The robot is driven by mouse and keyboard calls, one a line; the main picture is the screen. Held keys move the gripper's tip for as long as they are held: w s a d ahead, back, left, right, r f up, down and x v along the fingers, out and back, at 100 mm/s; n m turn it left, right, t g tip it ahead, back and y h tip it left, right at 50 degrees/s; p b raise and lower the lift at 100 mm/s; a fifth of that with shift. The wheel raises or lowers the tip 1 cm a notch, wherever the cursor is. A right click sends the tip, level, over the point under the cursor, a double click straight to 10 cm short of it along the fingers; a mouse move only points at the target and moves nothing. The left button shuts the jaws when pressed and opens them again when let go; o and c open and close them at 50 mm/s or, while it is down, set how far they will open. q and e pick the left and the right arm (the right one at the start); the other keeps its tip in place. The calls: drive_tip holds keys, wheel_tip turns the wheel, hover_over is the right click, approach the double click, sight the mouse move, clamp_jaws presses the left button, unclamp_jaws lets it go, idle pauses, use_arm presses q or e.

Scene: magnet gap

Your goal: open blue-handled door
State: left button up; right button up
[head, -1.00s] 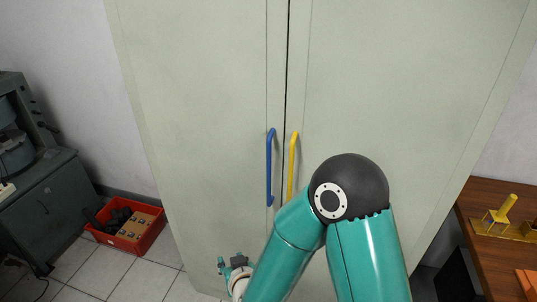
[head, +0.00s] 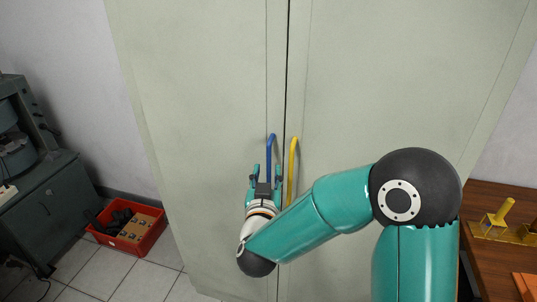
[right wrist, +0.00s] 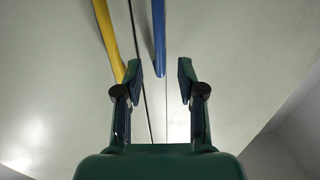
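A tall pale grey-green cabinet has two doors meeting at a vertical seam. The blue handle (head: 270,150) is on the left door (head: 200,120), just left of the seam; its lower part is hidden behind my gripper. The yellow handle (head: 292,165) is on the right door (head: 400,80). My right gripper (head: 267,172) is open in front of the blue handle, fingers pointing up along it. In the right wrist view the blue handle (right wrist: 158,35) lies ahead, between the lines of the open fingers (right wrist: 160,78); I cannot tell whether they touch it. My left gripper is not in view.
A red crate (head: 152,238) with a cardboard box and dark items stands on the tiled floor at left. A dark grey machine cabinet (head: 45,205) is at far left. A brown table (head: 490,255) with yellow pieces (head: 497,220) is at right.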

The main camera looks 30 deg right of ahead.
sight(269, 160)
drive_tip(key=p+x, duration=0.1)
drive_tip(key=x, duration=0.5)
drive_tip(key=shift+w+d, duration=0.25)
drive_tip(key=shift+w, duration=0.1)
clamp_jaws()
